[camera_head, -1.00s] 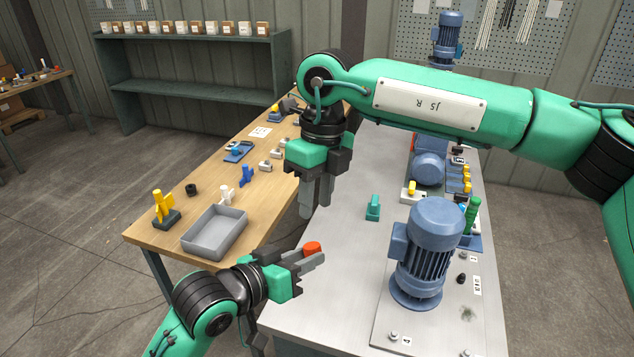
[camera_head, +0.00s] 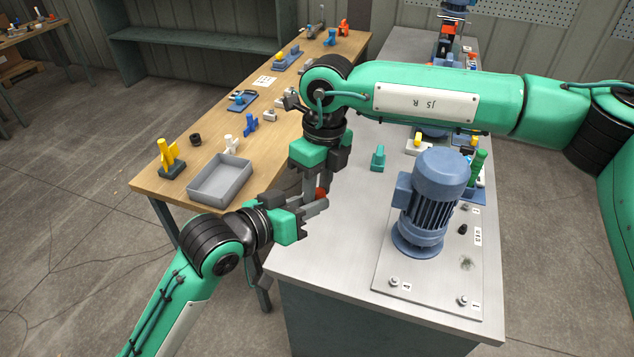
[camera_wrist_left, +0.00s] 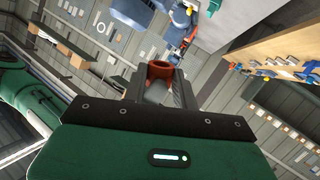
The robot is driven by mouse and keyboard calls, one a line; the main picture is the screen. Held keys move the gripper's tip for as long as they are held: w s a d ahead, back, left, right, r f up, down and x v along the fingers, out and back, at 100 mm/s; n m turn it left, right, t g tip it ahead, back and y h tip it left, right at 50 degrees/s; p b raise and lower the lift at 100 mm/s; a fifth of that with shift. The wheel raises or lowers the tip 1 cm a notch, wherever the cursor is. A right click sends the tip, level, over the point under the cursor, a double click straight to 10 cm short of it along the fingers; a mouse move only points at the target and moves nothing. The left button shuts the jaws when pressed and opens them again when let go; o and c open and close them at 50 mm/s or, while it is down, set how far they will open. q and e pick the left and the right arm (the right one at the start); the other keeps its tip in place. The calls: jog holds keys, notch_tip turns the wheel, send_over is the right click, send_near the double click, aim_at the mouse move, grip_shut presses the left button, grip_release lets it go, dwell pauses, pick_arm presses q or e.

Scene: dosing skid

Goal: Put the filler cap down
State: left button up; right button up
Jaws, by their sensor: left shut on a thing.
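The filler cap (camera_head: 321,192) is a small orange-red round piece. My left gripper (camera_head: 314,205) is shut on it and holds it above the near left corner of the grey metal bench (camera_head: 300,254). The left wrist view shows the cap (camera_wrist_left: 160,69) between the fingertips, its hollow side visible. My right gripper (camera_head: 315,182) points down right beside the cap and partly hides it. Its fingers overlap the cap in the head view, so I cannot tell whether they touch it or how wide they are.
A grey tray (camera_head: 221,196) and a yellow part on a dark base (camera_head: 170,158) stand on the wooden table. A blue motor (camera_head: 431,200) stands on the bench plate. A green block (camera_head: 378,158) stands left of it. The bench's near left area is bare.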

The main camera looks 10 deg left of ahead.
jog(key=shift+s+a, duration=0.1)
jog(key=shift+c, duration=1.4)
pick_arm(q)
jog(key=o, duration=1.1)
pick_arm(e)
jog(key=shift+c, duration=0.5)
